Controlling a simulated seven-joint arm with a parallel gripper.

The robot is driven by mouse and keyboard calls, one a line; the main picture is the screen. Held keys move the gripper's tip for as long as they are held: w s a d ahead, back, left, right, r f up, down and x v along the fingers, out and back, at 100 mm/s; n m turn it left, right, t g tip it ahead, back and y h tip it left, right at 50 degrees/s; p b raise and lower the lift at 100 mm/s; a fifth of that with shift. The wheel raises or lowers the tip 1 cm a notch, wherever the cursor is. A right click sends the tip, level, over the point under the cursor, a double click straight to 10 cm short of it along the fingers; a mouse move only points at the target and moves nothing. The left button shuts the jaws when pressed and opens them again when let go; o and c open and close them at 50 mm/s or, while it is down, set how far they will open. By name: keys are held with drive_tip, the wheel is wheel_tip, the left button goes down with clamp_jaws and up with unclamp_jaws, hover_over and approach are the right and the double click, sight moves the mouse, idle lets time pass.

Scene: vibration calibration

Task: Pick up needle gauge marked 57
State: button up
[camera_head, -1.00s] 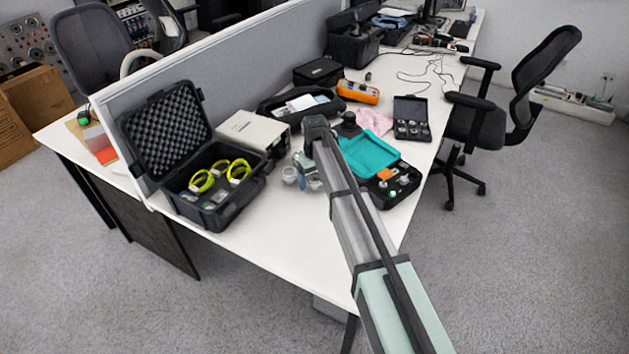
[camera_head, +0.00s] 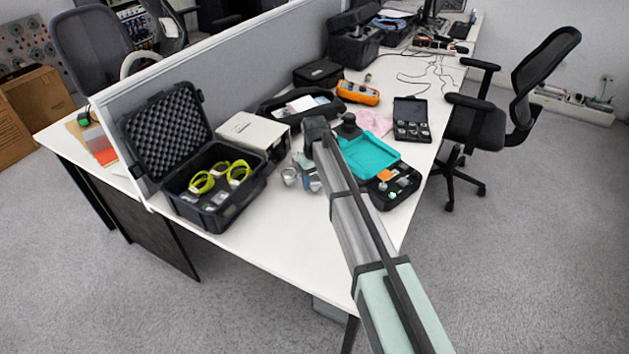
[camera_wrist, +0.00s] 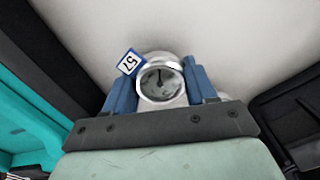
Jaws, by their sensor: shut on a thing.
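The needle gauge marked 57 (camera_wrist: 160,84) is a round, silver-rimmed dial with a dark needle. A blue-edged white tag (camera_wrist: 130,62) reading 57 sits at its upper left in the wrist view. My gripper (camera_wrist: 158,76) has its two blue fingers on either side of the gauge and is shut on it. In the head view my gripper (camera_head: 308,178) is low over the front part of the white table, partly hidden by my arm. A small silver round item (camera_head: 289,176) shows just left of it. I cannot tell whether the gauge touches the table.
An open black foam-lined case (camera_head: 215,222) with yellow-green rings stands left. A beige box (camera_head: 252,133) is behind. A teal-lined tray (camera_head: 369,155) and black kit are close on the right. An orange meter (camera_head: 358,92) lies farther back. The table's front is clear.

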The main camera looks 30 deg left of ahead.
sight(315, 177)
wheel_tip(315, 177, up, 14)
idle(1.1)
drive_tip(key=shift+w+d, duration=0.1)
